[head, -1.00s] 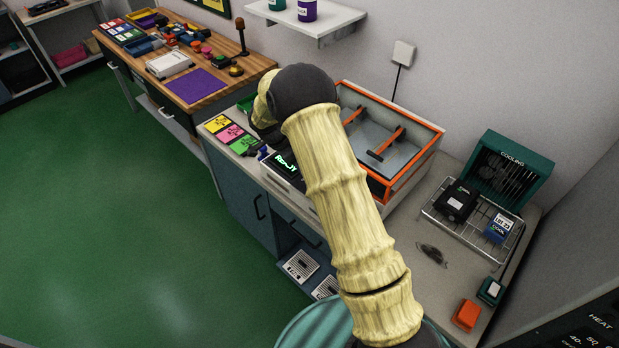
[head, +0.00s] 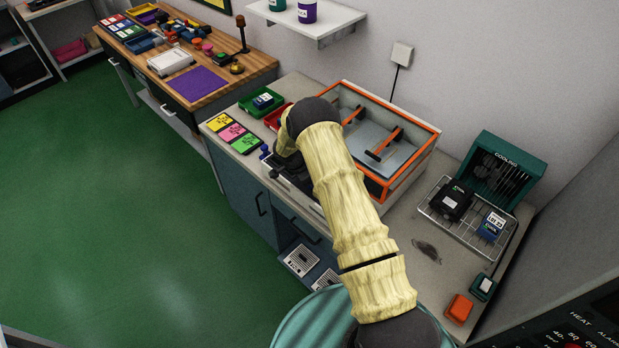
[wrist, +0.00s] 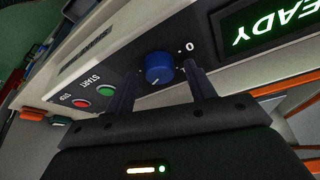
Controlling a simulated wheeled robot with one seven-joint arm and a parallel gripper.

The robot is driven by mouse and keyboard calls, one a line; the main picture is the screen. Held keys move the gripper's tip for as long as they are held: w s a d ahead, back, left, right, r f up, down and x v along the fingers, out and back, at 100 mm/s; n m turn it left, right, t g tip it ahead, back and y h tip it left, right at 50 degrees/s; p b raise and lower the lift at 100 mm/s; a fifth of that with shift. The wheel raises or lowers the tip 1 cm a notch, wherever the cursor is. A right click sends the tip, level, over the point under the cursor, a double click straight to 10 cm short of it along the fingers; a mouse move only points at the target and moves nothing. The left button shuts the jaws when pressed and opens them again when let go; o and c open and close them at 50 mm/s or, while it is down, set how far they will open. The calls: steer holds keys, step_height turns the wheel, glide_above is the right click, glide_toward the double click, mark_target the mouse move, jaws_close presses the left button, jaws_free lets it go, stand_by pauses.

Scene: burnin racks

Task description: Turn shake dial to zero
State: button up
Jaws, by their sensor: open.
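The blue shake dial (wrist: 158,67) sits on the dark front panel of the shaker in the wrist view. A white 0 mark (wrist: 190,47) is printed up and right of it. A small pale mark shows near the dial's lower edge. My gripper (wrist: 162,88) is open, with one finger on each side of the dial in the picture; I cannot tell whether they touch it. In the head view my gripper (head: 280,170) is dark and mostly hidden by my arm. The shaker (head: 410,170) has an orange-framed clear top.
A green START button (wrist: 106,91) and red STOP button (wrist: 80,103) are near the left finger. A lit READY display (wrist: 270,25) is at right. Green (head: 244,108) and red trays (head: 270,122) lie behind my arm. A cooling rack (head: 465,228) stands at right.

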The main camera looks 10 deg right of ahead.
steer(key=shift+a, duration=0.1)
steer(key=c, duration=0.9)
steer(key=shift+c, duration=0.3)
steer(key=shift+d+f+n+b, duration=0.2)
steer(key=shift+n+b, duration=0.2)
steer(key=shift+b, duration=0.45)
steer(key=n+b, duration=0.1)
steer(key=b, duration=0.2)
steer(key=shift+s+n+t, duration=0.1)
steer(key=shift+n+t, duration=0.3)
steer(key=n+t+y+b, duration=0.1)
steer(key=n+b, duration=0.2)
steer(key=b, duration=0.1)
steer(key=shift+s+d+b, duration=0.1)
steer(key=shift+b, duration=0.2)
steer(key=n+t+b, duration=0.1)
steer(key=n+b, duration=0.1)
steer(key=n, duration=0.1)
steer(key=shift+d+r+y, duration=0.1)
steer(key=shift+r+y, duration=0.05)
steer(key=shift+y, duration=0.25)
steer(key=shift+r+n+y+b, duration=0.15)
steer(key=shift+n+y, duration=0.15)
steer(key=shift+n, duration=0.55)
steer(key=shift+n+y+b, duration=0.15)
steer(key=shift+n+y, duration=0.15)
steer(key=shift+n, duration=0.55)
